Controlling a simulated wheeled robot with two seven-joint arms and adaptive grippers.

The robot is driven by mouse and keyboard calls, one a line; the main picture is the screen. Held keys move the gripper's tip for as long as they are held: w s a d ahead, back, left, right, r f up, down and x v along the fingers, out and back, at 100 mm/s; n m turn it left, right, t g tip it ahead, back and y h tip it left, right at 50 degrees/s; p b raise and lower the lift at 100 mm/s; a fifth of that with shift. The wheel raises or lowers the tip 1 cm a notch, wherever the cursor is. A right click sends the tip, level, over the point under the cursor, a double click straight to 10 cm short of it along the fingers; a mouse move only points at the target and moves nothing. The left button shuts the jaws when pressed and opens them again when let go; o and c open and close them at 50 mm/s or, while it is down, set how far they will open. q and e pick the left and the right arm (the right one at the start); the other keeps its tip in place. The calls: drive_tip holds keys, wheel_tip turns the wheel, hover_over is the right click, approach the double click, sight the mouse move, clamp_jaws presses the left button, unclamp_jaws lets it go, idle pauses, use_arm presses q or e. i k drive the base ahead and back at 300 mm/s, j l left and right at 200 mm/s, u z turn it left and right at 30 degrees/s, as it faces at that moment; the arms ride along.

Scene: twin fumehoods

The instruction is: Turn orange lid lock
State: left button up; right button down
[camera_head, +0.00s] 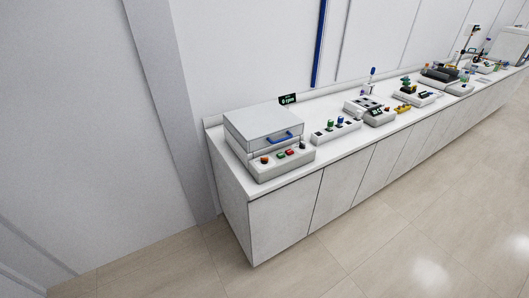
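A white box-shaped device (262,128) with a closed grey-white lid stands at the near left end of the long counter. A blue handle (281,137) is on its front. Its sloped front panel carries an orange knob (265,159) at the left, green and red buttons (285,154) in the middle and a dark knob with an orange-red tint (302,145) at the right. I cannot tell which knob is the lid lock. A small black display (288,99) with green "0 rpm" text stands behind the device. Neither of my grippers is in view.
The white counter (300,174) runs to the upper right above grey cabinets (282,222). It carries a rack with green and blue items (336,130), a grey instrument (371,111) and other equipment further back. The tiled floor (400,230) in front is clear. A wall stands left.

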sight(264, 160)
drive_tip(key=i+u, duration=0.35)
drive_tip(key=i, duration=0.75)
